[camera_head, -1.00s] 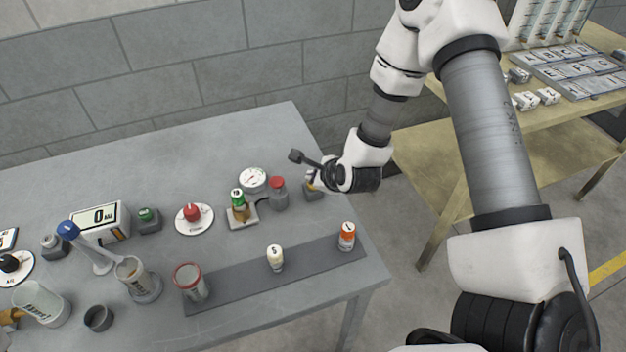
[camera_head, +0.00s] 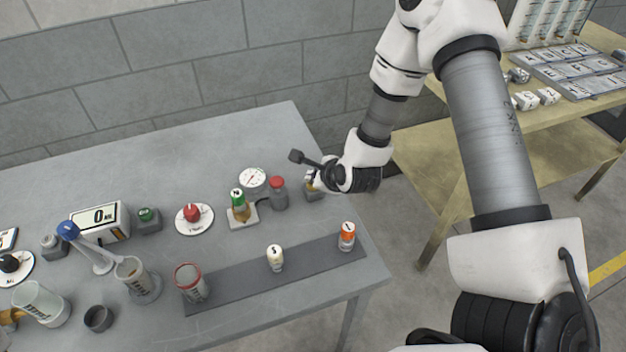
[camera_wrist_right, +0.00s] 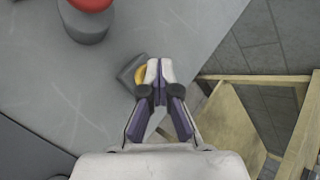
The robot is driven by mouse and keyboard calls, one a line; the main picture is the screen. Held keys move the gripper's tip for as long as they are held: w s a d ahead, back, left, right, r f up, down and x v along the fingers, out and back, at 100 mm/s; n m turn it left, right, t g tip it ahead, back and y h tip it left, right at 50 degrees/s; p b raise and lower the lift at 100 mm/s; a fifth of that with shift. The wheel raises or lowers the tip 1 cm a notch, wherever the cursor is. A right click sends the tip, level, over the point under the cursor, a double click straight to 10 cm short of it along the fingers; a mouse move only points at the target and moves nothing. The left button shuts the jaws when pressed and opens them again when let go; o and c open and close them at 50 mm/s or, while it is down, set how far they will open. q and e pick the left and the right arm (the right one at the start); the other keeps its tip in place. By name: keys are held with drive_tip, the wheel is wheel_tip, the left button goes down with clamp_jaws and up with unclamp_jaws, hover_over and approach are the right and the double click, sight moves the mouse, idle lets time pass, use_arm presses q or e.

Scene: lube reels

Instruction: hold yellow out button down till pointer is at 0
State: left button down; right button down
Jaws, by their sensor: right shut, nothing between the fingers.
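The yellow button (camera_wrist_right: 140,75) sits on a small grey box (camera_wrist_right: 128,70) near the right edge of the grey table. My right gripper (camera_wrist_right: 153,72) is shut and empty, with its fingertips over the button and hiding part of it. I cannot tell whether they press it. In the head view the right gripper (camera_head: 312,181) is at the box (camera_head: 314,194), and the button is mostly hidden. The white round dial with the pointer (camera_head: 252,179) stands to the left, behind the red-topped button (camera_head: 278,184). Its pointer reading is too small to tell.
A green-capped vial (camera_head: 239,204) stands on a white base left of the red-topped button. White-capped (camera_head: 275,257) and orange-capped (camera_head: 347,236) vials stand on a dark strip (camera_head: 225,287). The far table surface (camera_head: 190,160) is clear. A wooden table (camera_head: 440,165) stands to the right.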

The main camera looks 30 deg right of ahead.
idle(0.8)
drive_tip(key=shift+r+p, duration=0.55)
drive_tip(key=shift+r, duration=0.35)
drive_tip(key=shift+r+p, duration=1.7)
drive_tip(key=shift+r, duration=0.9)
drive_tip(key=shift+f, duration=0.1)
